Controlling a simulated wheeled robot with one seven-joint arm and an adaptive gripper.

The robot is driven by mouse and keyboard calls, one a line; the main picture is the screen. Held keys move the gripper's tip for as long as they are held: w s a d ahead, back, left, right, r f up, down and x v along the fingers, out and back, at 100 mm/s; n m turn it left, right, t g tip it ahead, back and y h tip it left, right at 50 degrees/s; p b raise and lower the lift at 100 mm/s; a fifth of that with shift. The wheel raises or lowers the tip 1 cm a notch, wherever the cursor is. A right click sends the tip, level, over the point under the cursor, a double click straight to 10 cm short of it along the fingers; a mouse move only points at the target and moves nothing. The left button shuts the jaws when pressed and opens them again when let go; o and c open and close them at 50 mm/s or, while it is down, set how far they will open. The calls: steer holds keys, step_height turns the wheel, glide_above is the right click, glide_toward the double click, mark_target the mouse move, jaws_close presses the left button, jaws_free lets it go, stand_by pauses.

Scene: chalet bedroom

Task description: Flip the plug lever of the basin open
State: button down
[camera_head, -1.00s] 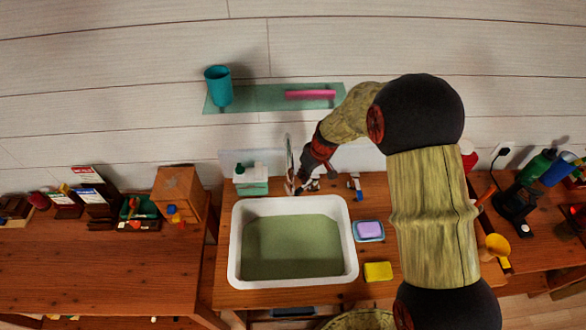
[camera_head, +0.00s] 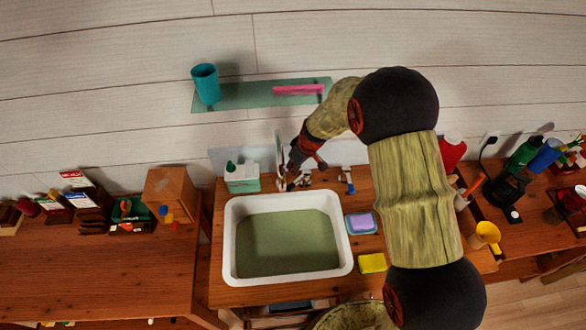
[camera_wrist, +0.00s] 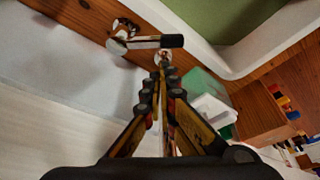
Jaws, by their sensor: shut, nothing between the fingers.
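The white basin (camera_head: 228,240) has a green inside and is set in the wooden counter. Metal fittings stand along its back edge. In the wrist view a metal lever with a dark grip (camera_wrist: 172,41) lies just beyond my fingertips, and a small round metal fitting (camera_wrist: 163,56) is close to them. A small upright lever (camera_head: 349,181) shows behind the basin's right corner; I cannot tell whether it is the same one. My gripper (camera_head: 290,184) is behind the basin's back edge, pointing down. It is shut and empty (camera_wrist: 160,80). Contact with the fittings is unclear.
A green-and-white dispenser (camera_head: 242,178) stands left of the fittings. A soap dish (camera_head: 361,223) and a yellow sponge (camera_head: 372,263) lie right of the basin. A glass shelf (camera_head: 245,97) with a teal cup (camera_head: 206,84) hangs on the wall behind.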

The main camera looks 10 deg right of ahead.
mark_target(299, 180)
steer(key=x, duration=0.8)
steer(key=shift+r, duration=0.1)
steer(key=shift+s+d+b, duration=0.1)
steer(key=shift+b, duration=0.8)
